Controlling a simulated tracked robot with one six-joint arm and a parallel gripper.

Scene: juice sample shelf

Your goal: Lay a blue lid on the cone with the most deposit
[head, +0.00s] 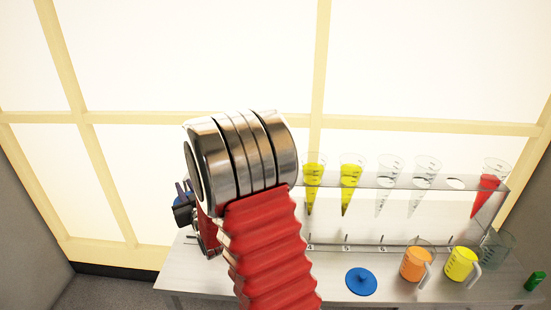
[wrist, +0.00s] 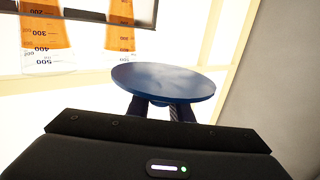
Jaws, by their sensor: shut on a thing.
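My gripper (wrist: 160,108) is shut on a blue lid (wrist: 163,82), held level in the wrist view. In the head view my gripper (head: 184,195) is at the left, mostly behind my arm, with a bit of blue showing. Two cones with orange liquid, one at the far left (wrist: 47,38) and one nearer the middle (wrist: 120,30), appear wide end down in the wrist view, apart from the lid. In the head view the rack holds two yellow cones (head: 314,178) (head: 349,180), two clear cones (head: 388,182) (head: 425,182) and a red cone (head: 487,190). Deposits are too small to compare.
A second blue lid (head: 361,281) lies on the bench (head: 325,288). An orange jug (head: 415,262), a yellow jug (head: 459,264), a clear jug (head: 496,252) and a green object (head: 535,281) stand to its right. One rack hole (head: 455,183) is empty. My arm hides the rack's left part.

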